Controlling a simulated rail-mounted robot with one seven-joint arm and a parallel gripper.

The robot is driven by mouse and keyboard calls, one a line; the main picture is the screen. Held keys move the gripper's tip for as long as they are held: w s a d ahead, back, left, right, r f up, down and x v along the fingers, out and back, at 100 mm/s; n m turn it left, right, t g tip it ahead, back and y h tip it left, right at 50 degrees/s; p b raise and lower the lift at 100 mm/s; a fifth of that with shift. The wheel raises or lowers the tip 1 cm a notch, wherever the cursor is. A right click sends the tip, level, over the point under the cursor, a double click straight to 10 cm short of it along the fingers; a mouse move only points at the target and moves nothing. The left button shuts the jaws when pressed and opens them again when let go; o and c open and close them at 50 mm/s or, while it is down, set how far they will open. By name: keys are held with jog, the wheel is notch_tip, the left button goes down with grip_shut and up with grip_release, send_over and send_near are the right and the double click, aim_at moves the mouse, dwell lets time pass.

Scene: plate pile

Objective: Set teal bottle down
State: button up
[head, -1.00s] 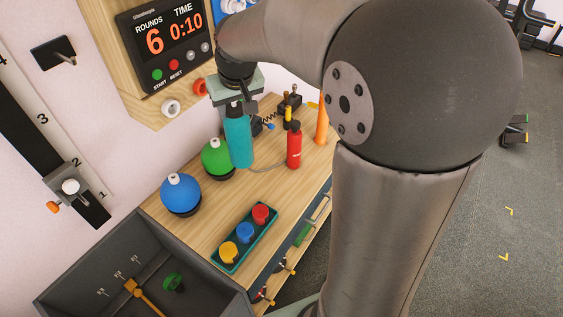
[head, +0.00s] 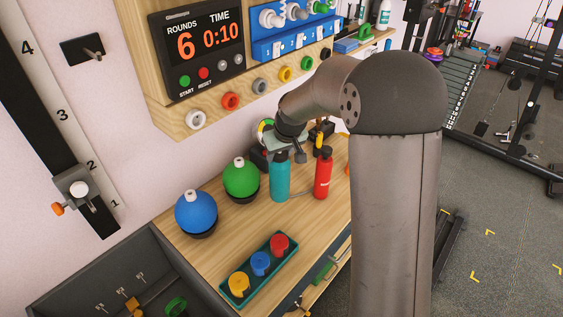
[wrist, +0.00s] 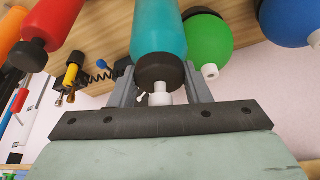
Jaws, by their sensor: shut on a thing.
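The teal bottle (head: 280,181) is upright between the green ball (head: 241,178) and the red bottle (head: 323,174) in the head view. Its base is at or very near the wooden bench top (head: 283,220); I cannot tell if it touches. My gripper (head: 281,156) is above it, shut on its top. In the wrist view the teal bottle (wrist: 160,32) has its dark cap and pale spout between the two grey fingers (wrist: 161,88). The red bottle (wrist: 55,18) and green ball (wrist: 208,40) are apart on either side.
A blue ball (head: 196,212) stands left of the green one. A teal tray (head: 262,280) with yellow, blue and red pieces lies in front. A timer panel (head: 197,50) and coloured knobs are on the wall behind. Bench space between tray and bottles is clear.

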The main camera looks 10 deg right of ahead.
aim_at(280, 176)
jog(key=shift+w+d+f, duration=0.2)
jog(key=shift+w+f, duration=0.3)
jog(key=shift+f, duration=0.15)
jog(key=shift+w+d+f, duration=0.2)
jog(key=shift+w+f, duration=0.3)
jog(key=shift+f, duration=1.65)
jog(key=shift+f, duration=0.15)
jog(key=o, duration=1.4)
